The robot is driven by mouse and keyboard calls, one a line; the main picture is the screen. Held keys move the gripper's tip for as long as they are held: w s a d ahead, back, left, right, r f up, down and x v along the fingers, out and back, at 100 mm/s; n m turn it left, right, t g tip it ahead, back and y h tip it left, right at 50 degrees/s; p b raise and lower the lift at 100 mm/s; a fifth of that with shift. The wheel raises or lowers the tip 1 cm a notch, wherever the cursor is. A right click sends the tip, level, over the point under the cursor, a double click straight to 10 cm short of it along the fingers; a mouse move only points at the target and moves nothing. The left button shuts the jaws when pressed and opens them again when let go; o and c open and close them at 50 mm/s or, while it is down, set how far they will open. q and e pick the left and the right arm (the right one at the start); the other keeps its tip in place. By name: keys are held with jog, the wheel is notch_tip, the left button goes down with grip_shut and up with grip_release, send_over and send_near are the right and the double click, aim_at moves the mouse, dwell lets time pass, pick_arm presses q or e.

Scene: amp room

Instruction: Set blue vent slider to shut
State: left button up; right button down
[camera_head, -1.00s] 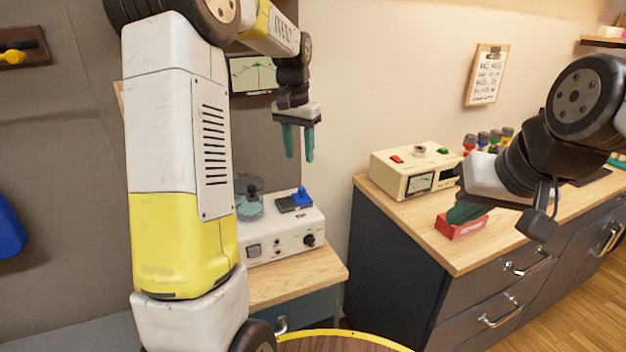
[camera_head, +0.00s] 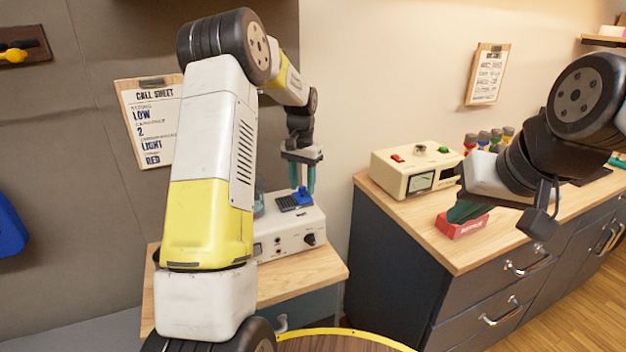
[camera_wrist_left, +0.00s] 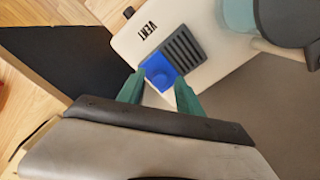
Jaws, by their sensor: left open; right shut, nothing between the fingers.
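The blue vent slider (camera_head: 302,196) sits on top of a white box (camera_head: 290,235) on a small wooden table, at the right end of a dark slotted grille (camera_head: 289,203). In the left wrist view the blue slider (camera_wrist_left: 161,73) lies at the grille's end near the word VENT, leaving the dark slots (camera_wrist_left: 184,48) uncovered. My left gripper (camera_head: 303,192) is open, pointing down over the slider. In the wrist view its green fingertips (camera_wrist_left: 157,85) are on either side of the slider; contact cannot be told. My right gripper (camera_head: 466,211) is shut and empty, over the right counter.
A glass jar (camera_head: 259,203) stands beside the grille, partly hidden by my left arm. A call sheet (camera_head: 150,118) hangs on the wall.

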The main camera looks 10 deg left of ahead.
pick_arm(q)
jog(key=shift+c, duration=0.2)
grip_shut()
jog(key=shift+a, duration=0.1)
dwell(1.2)
